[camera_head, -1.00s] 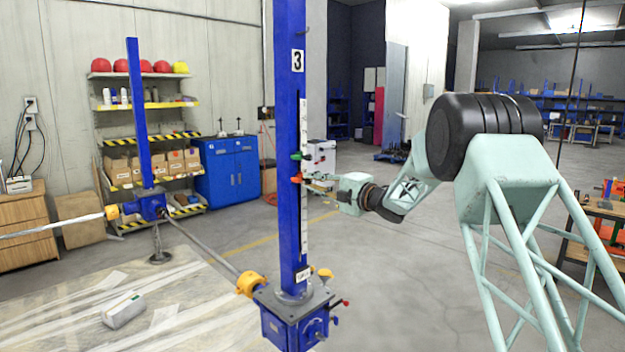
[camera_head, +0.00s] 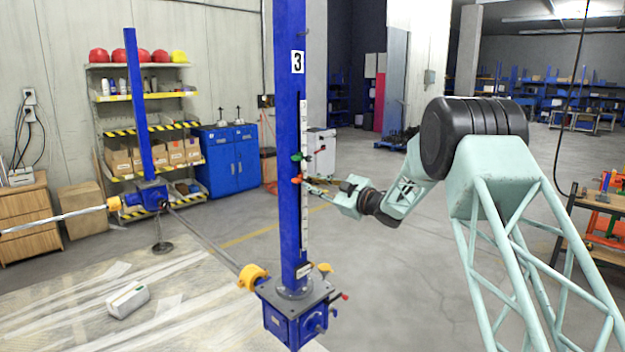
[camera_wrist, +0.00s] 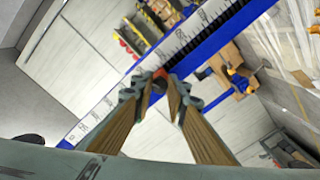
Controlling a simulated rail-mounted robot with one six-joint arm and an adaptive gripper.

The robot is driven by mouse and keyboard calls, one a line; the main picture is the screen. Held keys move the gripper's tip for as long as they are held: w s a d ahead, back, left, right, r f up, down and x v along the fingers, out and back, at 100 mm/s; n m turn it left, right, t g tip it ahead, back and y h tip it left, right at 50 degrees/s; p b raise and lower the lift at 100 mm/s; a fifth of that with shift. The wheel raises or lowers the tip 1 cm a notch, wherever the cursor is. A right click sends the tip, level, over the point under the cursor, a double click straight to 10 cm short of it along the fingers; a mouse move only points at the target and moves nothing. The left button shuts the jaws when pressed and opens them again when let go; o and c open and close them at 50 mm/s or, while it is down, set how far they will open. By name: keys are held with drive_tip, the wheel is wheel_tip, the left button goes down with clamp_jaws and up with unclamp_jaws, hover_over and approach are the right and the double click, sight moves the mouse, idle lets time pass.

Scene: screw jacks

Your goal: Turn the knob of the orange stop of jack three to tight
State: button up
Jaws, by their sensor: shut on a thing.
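Jack three is the blue column (camera_head: 289,60) with a "3" label and a white scale strip on its right side. The orange stop (camera_head: 296,180) sits on the column, just below a green stop (camera_head: 296,157). My gripper (camera_head: 308,184) reaches in from the right, level with the orange stop. In the wrist view, my gripper's two fingers (camera_wrist: 159,82) close on the knob of the orange stop, and a little of the orange stop (camera_wrist: 160,73) shows between the tips. The knob itself is mostly hidden by the fingers, and its tightness cannot be told.
The jack's blue gearbox base (camera_head: 297,312) has a yellow coupling (camera_head: 252,277) on its left. A second blue jack (camera_head: 139,110) stands further back left. A blue cabinet (camera_head: 226,160) stands behind.

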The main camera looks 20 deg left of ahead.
drive_tip(key=shift+m+p, duration=1.25)
drive_tip(key=shift+m, duration=0.95)
drive_tip(key=o, duration=0.9)
drive_tip(key=shift+v, duration=6)
